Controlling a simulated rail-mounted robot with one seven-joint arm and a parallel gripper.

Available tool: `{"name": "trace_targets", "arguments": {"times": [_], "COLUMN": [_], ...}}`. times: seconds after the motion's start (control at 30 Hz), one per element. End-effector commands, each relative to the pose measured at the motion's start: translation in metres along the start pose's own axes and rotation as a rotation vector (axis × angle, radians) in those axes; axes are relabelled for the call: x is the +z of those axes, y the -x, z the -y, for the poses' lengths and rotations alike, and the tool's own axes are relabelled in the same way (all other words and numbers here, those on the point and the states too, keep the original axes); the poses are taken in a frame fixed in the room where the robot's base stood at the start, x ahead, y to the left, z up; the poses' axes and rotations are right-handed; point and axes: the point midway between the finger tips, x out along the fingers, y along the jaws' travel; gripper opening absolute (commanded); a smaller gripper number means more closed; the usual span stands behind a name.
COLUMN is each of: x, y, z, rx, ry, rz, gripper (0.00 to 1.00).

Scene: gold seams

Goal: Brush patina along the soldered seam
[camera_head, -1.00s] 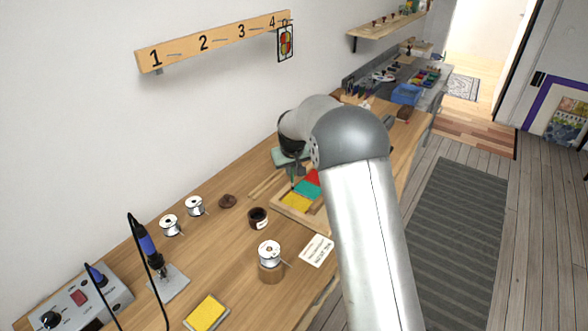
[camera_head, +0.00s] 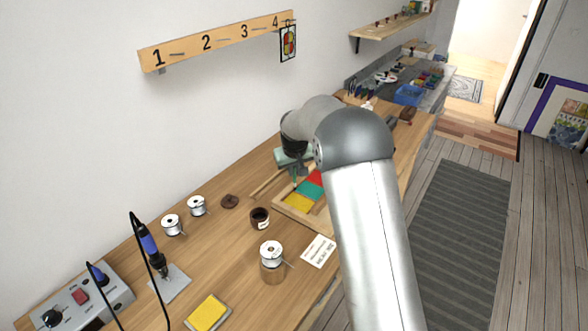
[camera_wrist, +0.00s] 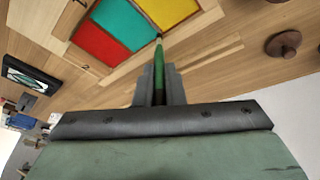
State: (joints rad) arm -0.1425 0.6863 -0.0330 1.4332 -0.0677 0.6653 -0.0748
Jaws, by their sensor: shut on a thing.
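A glass panel of red, teal (camera_head: 307,190) and yellow panes lies in a wooden frame (camera_head: 284,207) on the bench. In the wrist view, the teal pane (camera_wrist: 131,25) lies between the red pane (camera_wrist: 98,42) and the yellow pane (camera_wrist: 168,10), with thin seams between them. My gripper (camera_wrist: 157,88) is shut on a slim green brush (camera_wrist: 158,58). The brush's tip points toward the frame's edge near the panes; I cannot tell whether it touches. In the head view my gripper (camera_head: 296,180) is over the panel's far left side, partly hidden by my arm. An open dark jar (camera_head: 260,218) stands left of the frame.
A brown lid (camera_head: 230,201) and solder spools (camera_head: 172,224) lie to the left. A soldering iron (camera_head: 151,246) and yellow sponge (camera_head: 207,313) are at the front left.

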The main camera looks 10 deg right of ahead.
Motion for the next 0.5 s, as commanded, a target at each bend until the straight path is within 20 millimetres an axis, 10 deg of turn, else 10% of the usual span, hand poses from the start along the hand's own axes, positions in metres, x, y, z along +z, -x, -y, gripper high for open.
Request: {"name": "trace_targets", "arguments": {"times": [0.5], "x": [0.0016], "y": [-0.0044], "z": [0.0005], "rx": [0.0], "ry": [0.0], "rz": [0.0], "gripper": [0.0]}}
